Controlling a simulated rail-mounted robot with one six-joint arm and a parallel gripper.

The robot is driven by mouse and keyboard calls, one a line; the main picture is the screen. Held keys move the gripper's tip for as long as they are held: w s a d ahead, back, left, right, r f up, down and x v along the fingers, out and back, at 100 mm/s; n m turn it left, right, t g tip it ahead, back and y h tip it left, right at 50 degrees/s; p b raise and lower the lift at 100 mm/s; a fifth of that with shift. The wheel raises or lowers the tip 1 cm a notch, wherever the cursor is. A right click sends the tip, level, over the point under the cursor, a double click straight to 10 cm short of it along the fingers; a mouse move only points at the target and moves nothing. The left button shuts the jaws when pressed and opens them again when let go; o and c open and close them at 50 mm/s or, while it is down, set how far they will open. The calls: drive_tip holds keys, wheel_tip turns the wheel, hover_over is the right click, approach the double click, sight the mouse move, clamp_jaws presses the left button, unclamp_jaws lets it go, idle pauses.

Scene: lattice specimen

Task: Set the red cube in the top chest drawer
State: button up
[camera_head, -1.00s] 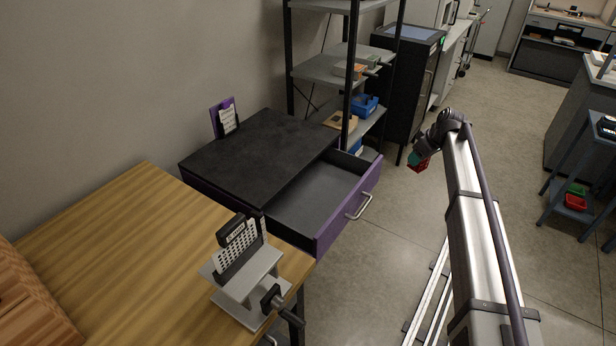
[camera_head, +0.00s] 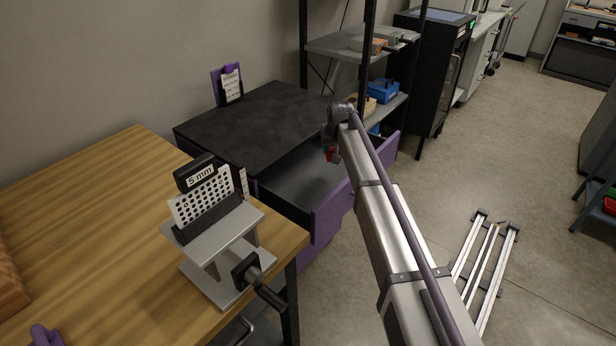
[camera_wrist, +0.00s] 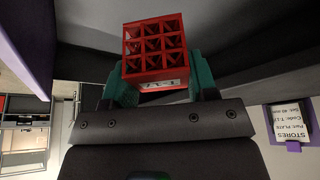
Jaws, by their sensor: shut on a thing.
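The red cube (camera_wrist: 154,48) is a lattice block with a small label, held between the green fingers of my gripper (camera_wrist: 156,78) in the wrist view. In the head view the cube (camera_head: 331,154) is a small red patch below my arm's end, over the drawer. The top chest drawer (camera_head: 335,206) is pulled open, with a purple front and a grey inside that looks empty where it shows. My arm hides part of the drawer and its handle. The cube appears to be above the drawer floor; its exact height is hard to tell.
The chest's black top (camera_head: 250,120) carries a purple sign holder (camera_head: 229,85). A wooden table (camera_head: 90,210) with a grey vise and 5 mm plate (camera_head: 205,195) stands at the near left. A shelf rack (camera_head: 350,45) with a blue bin (camera_head: 383,91) stands behind the drawer.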

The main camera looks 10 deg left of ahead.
wheel_tip(320, 180, down, 10)
drive_tip(key=b, duration=0.9)
drive_tip(key=shift+f+b, duration=0.15)
drive_tip(key=shift+b, duration=0.15)
drive_tip(key=shift+r+p, duration=0.3)
drive_tip(key=shift+f, duration=0.25)
drive_tip(key=o, duration=0.9)
drive_tip(key=shift+r, duration=0.1)
drive_tip(key=shift+r, duration=0.3)
drive_tip(key=p+v, duration=1.1)
drive_tip(key=shift+r, duration=0.35)
